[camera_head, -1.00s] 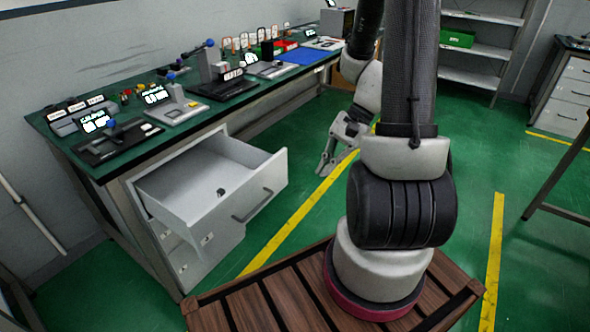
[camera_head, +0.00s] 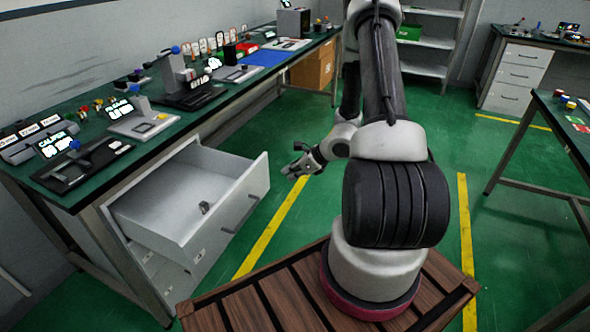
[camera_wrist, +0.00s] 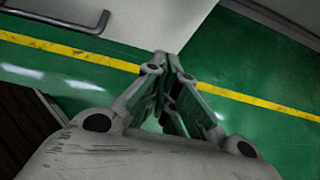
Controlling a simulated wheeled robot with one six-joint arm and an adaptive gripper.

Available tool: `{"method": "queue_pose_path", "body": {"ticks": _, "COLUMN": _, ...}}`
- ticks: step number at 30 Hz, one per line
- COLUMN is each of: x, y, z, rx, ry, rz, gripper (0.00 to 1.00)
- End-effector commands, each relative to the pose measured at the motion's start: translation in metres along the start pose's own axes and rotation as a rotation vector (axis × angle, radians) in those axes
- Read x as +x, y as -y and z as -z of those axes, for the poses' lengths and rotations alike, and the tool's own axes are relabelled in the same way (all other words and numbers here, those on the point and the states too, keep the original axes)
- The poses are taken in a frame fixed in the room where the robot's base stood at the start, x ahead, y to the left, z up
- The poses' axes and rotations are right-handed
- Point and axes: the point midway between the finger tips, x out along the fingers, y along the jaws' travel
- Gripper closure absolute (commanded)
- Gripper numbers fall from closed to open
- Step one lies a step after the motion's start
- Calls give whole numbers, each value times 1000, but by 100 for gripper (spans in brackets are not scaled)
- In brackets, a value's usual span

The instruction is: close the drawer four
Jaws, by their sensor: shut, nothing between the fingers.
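The open drawer (camera_head: 225,212) is pulled out from the white cabinet under the green-topped workbench, at the left of the head view. It is the top drawer, with a dark bar handle on its front and a small dark object (camera_head: 205,207) inside. In the wrist view the drawer front (camera_wrist: 140,18) and its handle (camera_wrist: 85,22) show at the top left. My gripper (camera_head: 291,172) is shut and empty. It is to the right of the drawer front, apart from it, over the floor. In the wrist view its fingertips (camera_wrist: 166,58) point toward the lower edge of the drawer front.
The workbench (camera_head: 160,142) carries gauges, displays and tools along the wall. More closed drawers sit below the open one. A cardboard box (camera_head: 312,70) stands under the bench's far end. Another table (camera_head: 560,120) is at the right. Green floor between is clear.

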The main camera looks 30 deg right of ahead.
Motion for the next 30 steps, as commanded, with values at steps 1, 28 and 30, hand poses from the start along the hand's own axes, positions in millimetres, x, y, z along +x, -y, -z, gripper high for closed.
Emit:
{"method": "queue_pose_path", "body": {"ticks": 1, "x": 12, "y": -1, "z": 1, "rx": 1, "ry": -1, "rz": -4, "gripper": 100}}
{"method": "queue_pose_path", "body": {"ticks": 28, "x": 77, "y": -1, "z": -29, "rx": -2, "ry": 0, "rz": -1, "gripper": 100}}
{"method": "queue_pose_path", "body": {"ticks": 30, "x": 78, "y": -1, "z": -29, "rx": -2, "ry": 0, "rz": -1, "gripper": 100}}
